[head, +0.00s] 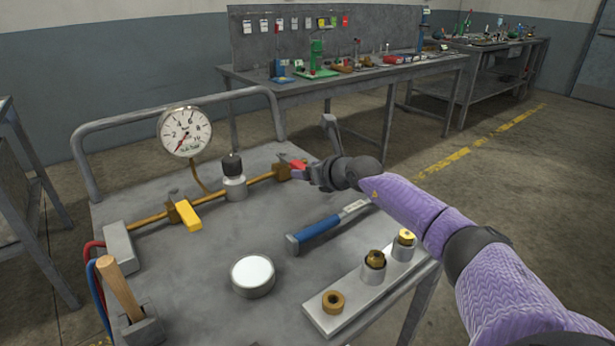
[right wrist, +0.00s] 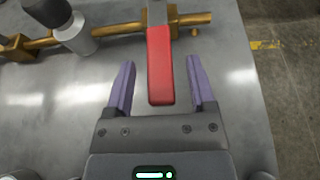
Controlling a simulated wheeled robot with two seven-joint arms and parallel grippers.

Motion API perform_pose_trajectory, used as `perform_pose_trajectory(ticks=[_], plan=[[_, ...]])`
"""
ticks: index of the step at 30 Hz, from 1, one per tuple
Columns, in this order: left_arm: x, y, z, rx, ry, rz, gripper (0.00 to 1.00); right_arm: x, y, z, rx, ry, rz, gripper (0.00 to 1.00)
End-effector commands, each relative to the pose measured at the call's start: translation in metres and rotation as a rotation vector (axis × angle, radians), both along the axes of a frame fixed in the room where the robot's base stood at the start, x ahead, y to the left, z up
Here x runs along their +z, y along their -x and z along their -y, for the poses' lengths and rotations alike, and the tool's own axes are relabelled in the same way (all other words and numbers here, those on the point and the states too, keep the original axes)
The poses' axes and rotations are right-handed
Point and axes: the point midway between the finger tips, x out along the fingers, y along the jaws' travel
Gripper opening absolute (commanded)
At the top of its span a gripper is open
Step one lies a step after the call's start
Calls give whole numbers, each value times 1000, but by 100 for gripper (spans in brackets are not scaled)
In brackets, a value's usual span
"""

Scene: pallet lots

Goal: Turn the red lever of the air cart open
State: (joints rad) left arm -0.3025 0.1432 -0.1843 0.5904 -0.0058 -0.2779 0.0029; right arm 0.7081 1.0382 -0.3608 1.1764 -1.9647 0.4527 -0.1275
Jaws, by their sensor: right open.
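The red lever (right wrist: 160,68) is on a brass valve (right wrist: 158,15) on the pipe of the air cart (head: 210,275). In the right wrist view it points straight down from the valve, across the pipe, between my right gripper's fingers (right wrist: 161,88). The fingers are open, one on each side of the lever, with a gap on both sides. In the head view my right gripper (head: 312,175) hides most of the red lever (head: 298,164). My left gripper is out of view.
A yellow lever (head: 188,215), a black-capped regulator (head: 234,180) and a gauge (head: 185,132) sit along the pipe.

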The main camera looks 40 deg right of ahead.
Motion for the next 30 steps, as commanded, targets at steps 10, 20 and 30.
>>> perform_pose_trajectory(ticks=[10, 20, 30], plan=[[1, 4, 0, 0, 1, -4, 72, 1, 0, 0, 0, 0, 1, 47], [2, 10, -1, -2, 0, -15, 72, 1, 0, 0, 0, 0, 1, 0], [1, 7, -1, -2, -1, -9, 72, 0, 0, 0, 0, 0, 1, 0]])
